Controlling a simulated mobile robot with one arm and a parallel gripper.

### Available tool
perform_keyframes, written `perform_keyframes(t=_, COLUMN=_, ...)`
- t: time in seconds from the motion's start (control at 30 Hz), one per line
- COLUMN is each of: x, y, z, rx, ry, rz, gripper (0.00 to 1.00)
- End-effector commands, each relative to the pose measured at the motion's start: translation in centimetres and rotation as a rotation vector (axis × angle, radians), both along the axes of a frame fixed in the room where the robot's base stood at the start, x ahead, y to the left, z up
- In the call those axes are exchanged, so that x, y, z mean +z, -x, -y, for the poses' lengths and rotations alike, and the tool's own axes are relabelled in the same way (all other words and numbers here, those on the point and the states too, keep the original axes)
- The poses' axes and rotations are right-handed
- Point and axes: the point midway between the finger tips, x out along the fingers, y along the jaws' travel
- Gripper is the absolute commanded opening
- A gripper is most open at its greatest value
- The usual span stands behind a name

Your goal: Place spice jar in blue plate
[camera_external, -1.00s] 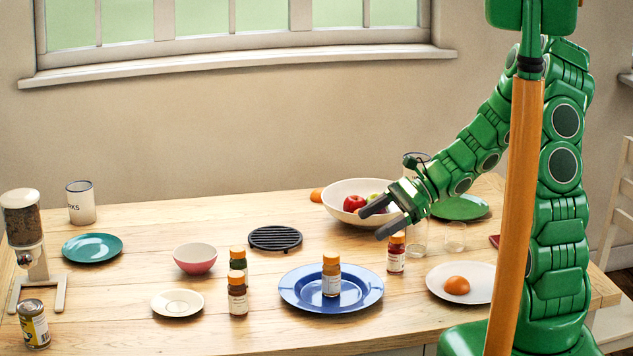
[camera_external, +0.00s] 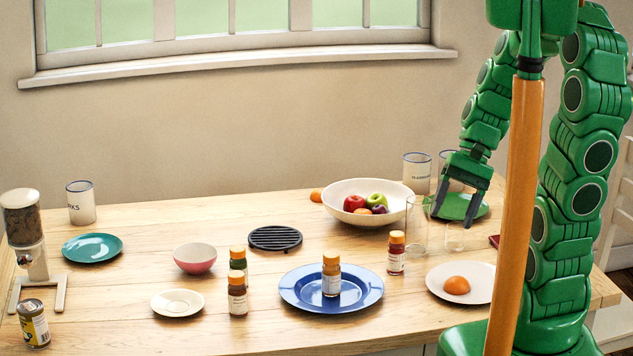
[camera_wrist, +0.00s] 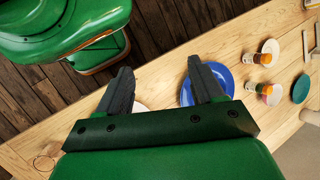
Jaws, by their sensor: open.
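A spice jar (camera_external: 331,275) with an orange cap and pale label stands upright in the blue plate (camera_external: 369,296), near its middle. Other similar jars stand on the table: one with red contents (camera_external: 396,254) right of the plate, and a dark green one (camera_external: 238,261) and a dark brown one (camera_external: 237,295) to its left. My gripper (camera_external: 454,203) is open and empty, pointing down above the green plate at the table's right, well away from the blue plate. In the wrist view, the blue plate (camera_wrist: 186,96) is partly hidden behind a finger.
A fruit bowl (camera_external: 340,213), clear glasses (camera_external: 417,224) and white mugs (camera_external: 416,171) stand close to my gripper. A white plate with an orange item (camera_external: 435,283) lies at the front right. A black trivet (camera_external: 275,238) and pink bowl (camera_external: 195,259) are further left.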

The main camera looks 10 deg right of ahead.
Motion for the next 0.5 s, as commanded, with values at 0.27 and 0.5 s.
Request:
perform_keyframes(t=0.27, x=1.8, y=3.2, z=5.6, rx=0.135, ry=0.186, rz=0.114, gripper=0.67)
perform_keyframes(t=0.5, x=3.5, y=5.5, z=10.2, rx=0.209, ry=0.337, rz=0.178, gripper=0.67)
